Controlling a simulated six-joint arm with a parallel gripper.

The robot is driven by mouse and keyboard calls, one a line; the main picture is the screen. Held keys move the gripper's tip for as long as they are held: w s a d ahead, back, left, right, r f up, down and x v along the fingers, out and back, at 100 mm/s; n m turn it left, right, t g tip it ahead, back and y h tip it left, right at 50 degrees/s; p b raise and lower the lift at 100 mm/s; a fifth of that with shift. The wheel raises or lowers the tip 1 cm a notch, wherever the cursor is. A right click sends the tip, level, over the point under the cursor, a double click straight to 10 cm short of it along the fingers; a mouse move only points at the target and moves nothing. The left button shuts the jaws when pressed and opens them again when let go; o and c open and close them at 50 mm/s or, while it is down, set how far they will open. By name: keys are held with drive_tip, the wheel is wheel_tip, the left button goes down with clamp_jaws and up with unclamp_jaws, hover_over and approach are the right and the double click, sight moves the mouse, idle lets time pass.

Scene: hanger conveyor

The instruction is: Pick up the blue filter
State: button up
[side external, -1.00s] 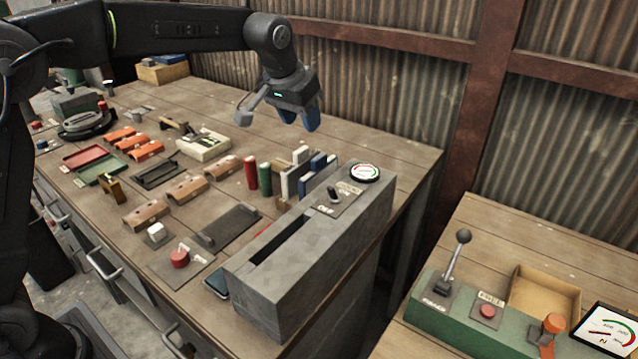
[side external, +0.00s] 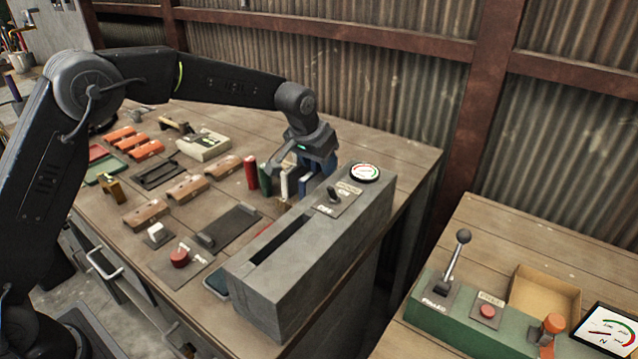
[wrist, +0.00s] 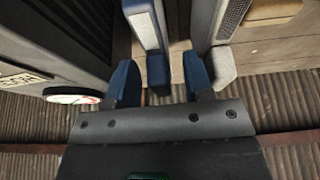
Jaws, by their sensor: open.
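A blue filter (side external: 304,186) stands upright in the group of slim blocks behind the grey machine, partly hidden by my gripper. My gripper (side external: 318,172) is low over the back of that group, pointing down, with its tips partly hidden there. In the wrist view, my gripper's two blue fingers (wrist: 159,68) are open and apart. A dark blue end (wrist: 158,72) shows between them, beside a pale slab (wrist: 147,25); I cannot tell whether it touches either finger. Another pale block (wrist: 222,68) is close to the right finger.
The grey slotted machine (side external: 290,262) with a dial (side external: 365,172) stands close on the right. A corrugated wall (side external: 390,90) is behind the table.

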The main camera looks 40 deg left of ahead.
drive_tip(key=shift+w+f, duration=0.1)
drive_tip(key=shift+f, duration=0.15)
drive_tip(key=shift+c, duration=0.4)
clamp_jaws()
drive_tip(key=shift+r, duration=0.15)
wheel_tip(320, 180, up, 10)
drive_tip(key=shift+f, duration=0.1)
idle(0.4)
wheel_tip(320, 180, up, 8)
idle(1.9)
